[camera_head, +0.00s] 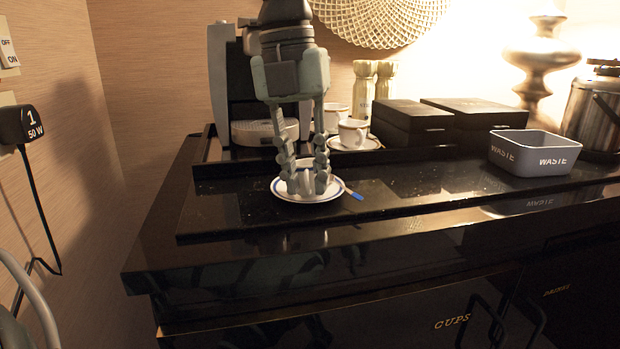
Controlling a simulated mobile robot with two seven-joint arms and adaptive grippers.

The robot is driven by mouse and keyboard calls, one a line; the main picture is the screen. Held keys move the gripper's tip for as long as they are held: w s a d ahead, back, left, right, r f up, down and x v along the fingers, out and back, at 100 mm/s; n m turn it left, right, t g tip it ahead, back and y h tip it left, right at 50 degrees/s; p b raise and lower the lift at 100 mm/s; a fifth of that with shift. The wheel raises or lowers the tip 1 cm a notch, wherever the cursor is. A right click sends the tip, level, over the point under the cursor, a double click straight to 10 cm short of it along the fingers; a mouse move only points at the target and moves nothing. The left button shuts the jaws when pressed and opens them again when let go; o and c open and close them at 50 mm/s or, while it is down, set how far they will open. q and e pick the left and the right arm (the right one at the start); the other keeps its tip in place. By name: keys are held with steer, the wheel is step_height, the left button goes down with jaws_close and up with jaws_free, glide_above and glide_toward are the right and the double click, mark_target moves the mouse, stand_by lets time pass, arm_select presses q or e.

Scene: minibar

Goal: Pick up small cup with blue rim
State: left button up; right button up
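My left gripper (305,187) comes down from the top of the view, with its fingertips low over a white saucer (289,196) with a blue rim. The fingers are apart at the tips, with a small white cup (304,163) showing between and behind them. The fingers hide most of the cup, including most of its rim. I cannot tell whether the fingers touch the cup or grip it. The cup appears to be at the saucer, with no clear gap below it. My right gripper is not in view.
Two other cups (352,133) with brown rims stand behind, one on a saucer (366,145). A coffee machine (232,95) stands behind the gripper. A blue-ended stick (354,193) lies beside the saucer. Black boxes (412,122) and a grey waste bin (533,155) stand right.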

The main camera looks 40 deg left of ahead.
arm_select(q)
jaws_close()
steer(key=shift+r, duration=0.1)
